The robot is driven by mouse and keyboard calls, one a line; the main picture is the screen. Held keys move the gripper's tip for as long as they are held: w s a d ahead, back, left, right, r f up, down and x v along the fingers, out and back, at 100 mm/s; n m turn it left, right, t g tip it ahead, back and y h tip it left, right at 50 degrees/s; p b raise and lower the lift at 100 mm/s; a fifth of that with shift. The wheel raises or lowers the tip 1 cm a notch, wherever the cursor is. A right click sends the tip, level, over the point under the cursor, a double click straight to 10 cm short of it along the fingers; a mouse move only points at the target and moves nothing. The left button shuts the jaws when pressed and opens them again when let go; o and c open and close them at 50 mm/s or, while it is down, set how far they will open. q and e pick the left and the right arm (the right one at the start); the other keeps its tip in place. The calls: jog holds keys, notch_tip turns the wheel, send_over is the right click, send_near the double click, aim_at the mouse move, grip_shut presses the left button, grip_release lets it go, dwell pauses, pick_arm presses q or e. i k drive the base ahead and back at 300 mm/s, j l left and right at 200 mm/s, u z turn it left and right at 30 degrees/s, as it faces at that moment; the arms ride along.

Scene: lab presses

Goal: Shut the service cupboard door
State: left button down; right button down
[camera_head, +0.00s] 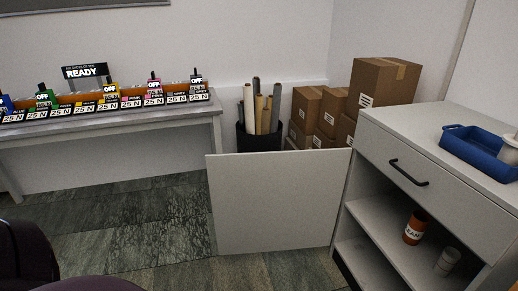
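The service cupboard (460,205) stands at the right, grey-white, with a drawer above an open shelf space. Its door (275,200) is a plain pale panel. It stands wide open, reaching out to the left from the cupboard's far front edge. Inside, an orange labelled bottle (415,228) stands on the upper shelf, and a pale cup-like container (447,261) is nearer. Dark rounded parts of my own body show at the lower left. Neither of my grippers can be made out in this view.
A blue tray (480,152) lies on the cupboard top. Cardboard boxes (383,82) and a dark bin of rolls (259,136) stand behind the door. A bench (110,133) with a row of presses is at the left. The tiled floor left of the door is clear.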

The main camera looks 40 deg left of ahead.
aim_at(283, 200)
jog(key=i+j, duration=0.15)
jog(key=j, duration=0.2)
jog(key=i+j+u, duration=0.1)
jog(key=j, duration=0.3)
jog(key=i+j, duration=0.25)
jog(key=i+j+u, duration=0.15)
jog(key=j, duration=0.3)
